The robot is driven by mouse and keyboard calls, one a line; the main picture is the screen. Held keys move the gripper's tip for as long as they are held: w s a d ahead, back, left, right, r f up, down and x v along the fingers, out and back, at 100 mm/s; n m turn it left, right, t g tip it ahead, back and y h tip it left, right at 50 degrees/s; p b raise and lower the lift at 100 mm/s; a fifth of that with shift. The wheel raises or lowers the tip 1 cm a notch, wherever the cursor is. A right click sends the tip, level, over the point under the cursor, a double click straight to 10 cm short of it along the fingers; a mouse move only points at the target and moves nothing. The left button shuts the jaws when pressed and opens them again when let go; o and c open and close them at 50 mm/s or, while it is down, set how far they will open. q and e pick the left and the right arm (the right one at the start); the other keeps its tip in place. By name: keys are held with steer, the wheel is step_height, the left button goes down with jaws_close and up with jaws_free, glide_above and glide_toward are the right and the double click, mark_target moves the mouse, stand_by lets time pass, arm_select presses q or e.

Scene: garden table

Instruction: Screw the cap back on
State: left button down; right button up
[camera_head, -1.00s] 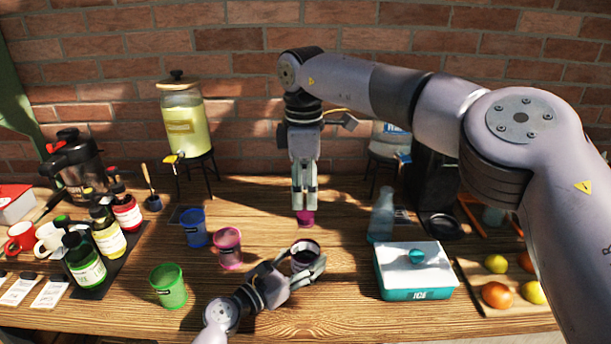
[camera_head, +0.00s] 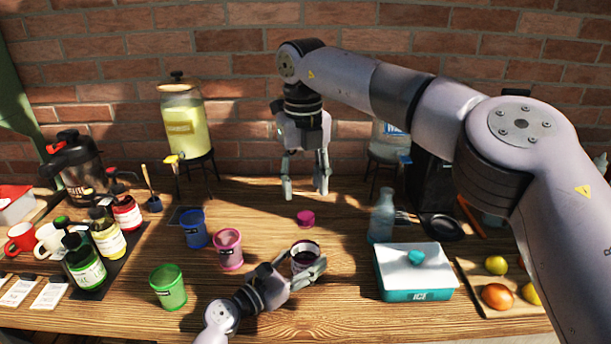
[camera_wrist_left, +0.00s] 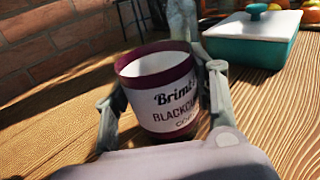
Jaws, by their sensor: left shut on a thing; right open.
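The jar (camera_head: 305,250) is open-topped, with a dark rim and a white label, near the front middle of the table. My left gripper (camera_head: 306,266) is shut on it from the front. In the left wrist view, the jar (camera_wrist_left: 162,100) stands between the two fingers, its label partly reading "Blackcurrant" and its mouth uncovered. The pink cap (camera_head: 306,218) lies on the table just behind the jar, apart from it. My right gripper (camera_head: 305,192) is open and empty, pointing down above and behind the cap.
Blue (camera_head: 195,229), pink (camera_head: 229,250) and green (camera_head: 169,288) cups stand left of the jar. A clear bottle (camera_head: 382,218) and a teal-and-white ice box (camera_head: 416,270) stand to the right. A drink dispenser (camera_head: 182,122) is at the back. Table around the cap is clear.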

mark_target(306, 215)
steer(key=n, duration=0.6)
steer(key=shift+r, duration=0.2)
steer(key=n, duration=0.5)
steer(key=shift+r+n, duration=0.15)
steer(key=shift+n, duration=0.15)
steer(key=n, duration=0.5)
steer(key=shift+d+r, duration=0.1)
steer(key=shift+r, duration=0.05)
steer(key=n, duration=0.6)
steer(key=shift+d+r, duration=0.1)
steer(key=shift+r, duration=0.05)
steer(key=shift+f, duration=4)
